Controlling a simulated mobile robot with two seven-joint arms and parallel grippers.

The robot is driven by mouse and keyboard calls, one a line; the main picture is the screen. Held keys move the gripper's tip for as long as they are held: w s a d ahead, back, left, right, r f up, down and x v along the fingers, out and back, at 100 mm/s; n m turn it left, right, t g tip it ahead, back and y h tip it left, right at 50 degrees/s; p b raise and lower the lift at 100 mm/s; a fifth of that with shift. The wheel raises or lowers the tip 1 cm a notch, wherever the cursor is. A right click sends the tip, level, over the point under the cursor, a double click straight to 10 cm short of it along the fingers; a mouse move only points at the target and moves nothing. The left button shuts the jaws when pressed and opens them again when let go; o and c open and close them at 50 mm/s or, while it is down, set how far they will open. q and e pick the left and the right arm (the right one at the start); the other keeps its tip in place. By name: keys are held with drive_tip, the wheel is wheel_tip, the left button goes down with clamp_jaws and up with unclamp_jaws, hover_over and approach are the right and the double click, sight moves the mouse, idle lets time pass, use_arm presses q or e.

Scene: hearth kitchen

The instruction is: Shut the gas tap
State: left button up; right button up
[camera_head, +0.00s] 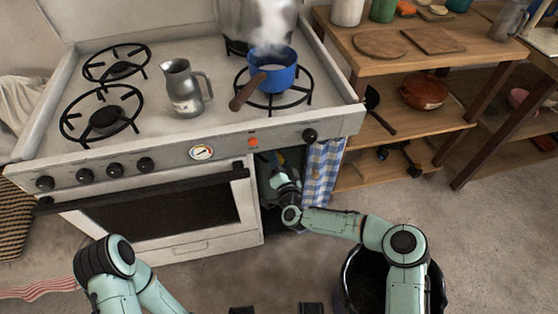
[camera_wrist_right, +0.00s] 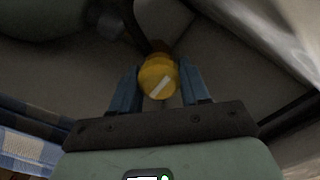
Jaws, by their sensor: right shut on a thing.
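The gas tap (camera_wrist_right: 158,78) is a round yellow knob with a white diagonal line on its face, seen in the right wrist view. It sits at the end of a dark pipe or hose. My right gripper (camera_wrist_right: 160,92) has its two blue fingers on either side of the knob and is shut on it. In the head view my right arm reaches into the open compartment (camera_head: 292,160) at the right of the stove's lower front, and its gripper is mostly in shadow there. My left arm shows at the lower left, but its gripper is not visible.
A blue pan (camera_head: 275,72) steams on the stove (camera_head: 215,115), beside a metal jug (camera_head: 184,88). A blue checked curtain (camera_head: 323,172) hangs right of the compartment. A black bin (camera_head: 352,290) stands below my right arm. Wooden shelves (camera_head: 400,125) stand to the right.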

use_arm(q)
drive_tip(key=shift+s+f, duration=0.1)
drive_tip(key=shift+s, duration=0.05)
use_arm(e)
drive_tip(key=shift+r, duration=0.1)
drive_tip(key=m+b, duration=0.1)
drive_tip(key=m, duration=0.3)
drive_tip(key=shift+d, duration=0.15)
drive_tip(key=m, duration=0.3)
drive_tip(key=shift+m+b, duration=0.3)
drive_tip(key=shift+m, duration=0.1)
drive_tip(key=m, duration=0.4)
drive_tip(key=shift+w+d+f+m, duration=0.1)
drive_tip(key=shift+f+m, duration=0.1)
drive_tip(key=shift+m, duration=0.1)
use_arm(q)
drive_tip(key=s, duration=0.1)
drive_tip(key=s+f, duration=0.1)
drive_tip(key=s+g, duration=0.1)
drive_tip(key=shift+s+a+f, duration=0.15)
drive_tip(key=shift+a+f, duration=0.05)
drive_tip(key=shift+f, duration=0.05)
use_arm(e)
drive_tip(key=m, duration=0.5)
drive_tip(key=shift+f, duration=0.15)
drive_tip(key=shift+m, duration=0.3)
drive_tip(key=o, duration=1)
